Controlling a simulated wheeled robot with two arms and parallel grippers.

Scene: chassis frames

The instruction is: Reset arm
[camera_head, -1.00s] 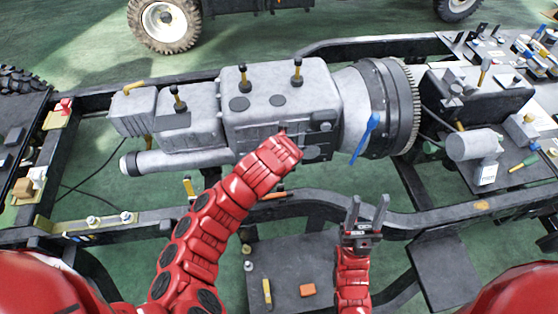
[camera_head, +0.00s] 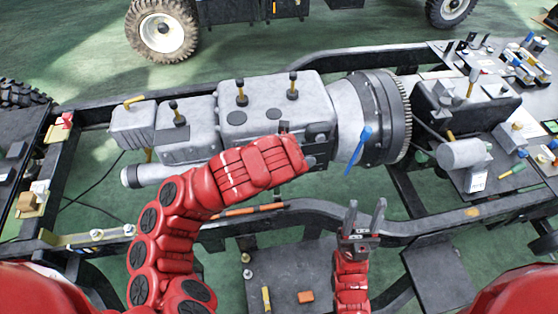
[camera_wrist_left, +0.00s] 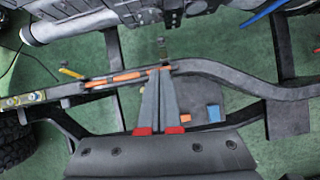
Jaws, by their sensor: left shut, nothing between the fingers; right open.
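My left arm (camera_head: 180,230) comes in from the lower left and reaches up in front of the grey transmission (camera_head: 250,115).
A blue-handled tool (camera_head: 358,150) is by the round bell housing (camera_head: 385,115). A dark plate (camera_head: 285,270) with a small orange block (camera_head: 306,296) lies low in the middle. Parts crowd the right tray (camera_head: 500,165). Green floor (camera_head: 330,60) shows behind the chassis.

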